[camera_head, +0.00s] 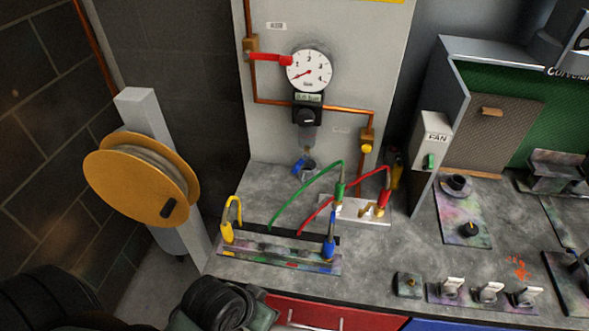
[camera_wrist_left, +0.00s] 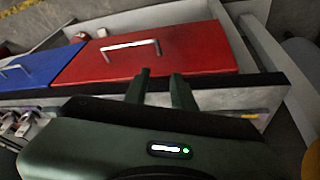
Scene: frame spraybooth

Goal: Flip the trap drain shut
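The pressure gauge (camera_head: 309,70) and regulator knob (camera_head: 307,116) are on the light wall panel. Below the knob hangs a greyish trap bowl (camera_head: 307,134). A small blue lever (camera_head: 298,168), which looks like the trap drain's handle, sits low under the bowl, beside a small dark cup (camera_head: 309,164). It is too small to tell whether the drain is open or shut. My left gripper (camera_wrist_left: 160,82) is open and empty in the left wrist view, in front of a red drawer (camera_wrist_left: 140,55). In the head view, part of my left arm shows at the bottom left, far from the drain. My right gripper is not in view.
A hose rack (camera_head: 275,254) with yellow and blue fittings stands in front. A yellow reel (camera_head: 130,182) is at left. A red lever (camera_head: 270,58) is beside the gauge.

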